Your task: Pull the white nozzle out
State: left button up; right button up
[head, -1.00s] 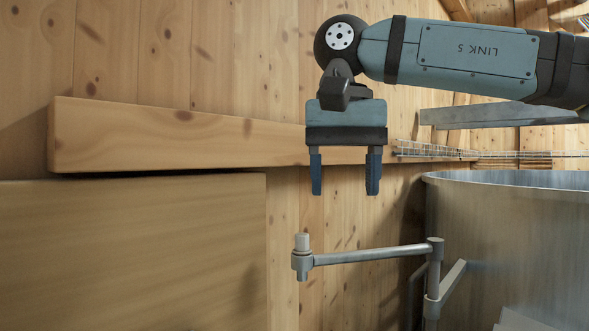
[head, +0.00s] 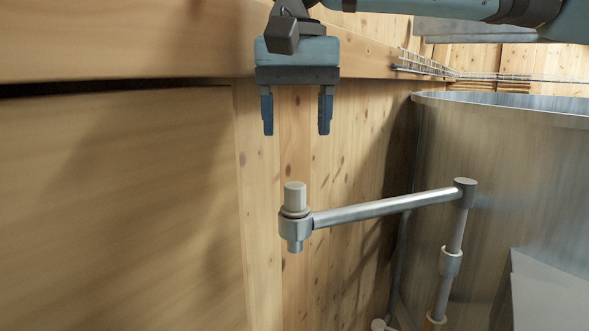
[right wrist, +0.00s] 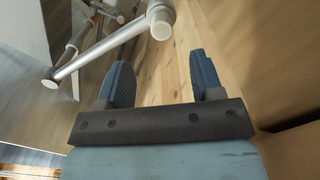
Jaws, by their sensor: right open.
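The white nozzle (head: 295,196) is a short pale cylinder standing upright in a grey metal holder (head: 295,228) at the free end of a metal arm (head: 385,208). My right gripper (head: 296,130) points down with open, empty jaws. In the head view it is straight above the nozzle, with a clear gap between fingertips and nozzle top. In the right wrist view the open fingers (right wrist: 160,68) show, with the nozzle's pale round end (right wrist: 161,29) beyond them, near the top edge. My left gripper is not in view.
A large metal tank (head: 490,160) stands at the right, with the metal arm's post (head: 450,262) beside it. A wooden panel (head: 120,200) fills the left, below a wooden beam (head: 130,40). The space around the nozzle is free.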

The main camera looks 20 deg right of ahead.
aim_at(295, 185)
jog(key=f, duration=0.4)
jog(key=f+p, duration=0.1)
jog(key=f, duration=0.4)
jog(key=shift+w, duration=0.2)
jog(key=shift+w+f, duration=0.1)
jog(key=shift+f, duration=0.4)
jog(key=c, duration=1.1)
jog(key=shift+r, duration=0.1)
jog(key=shift+r+p, duration=0.2)
jog(key=shift+p, duration=0.15)
jog(key=shift+r+p, duration=0.5)
jog(key=shift+r, duration=0.2)
jog(key=shift+r, duration=0.15)
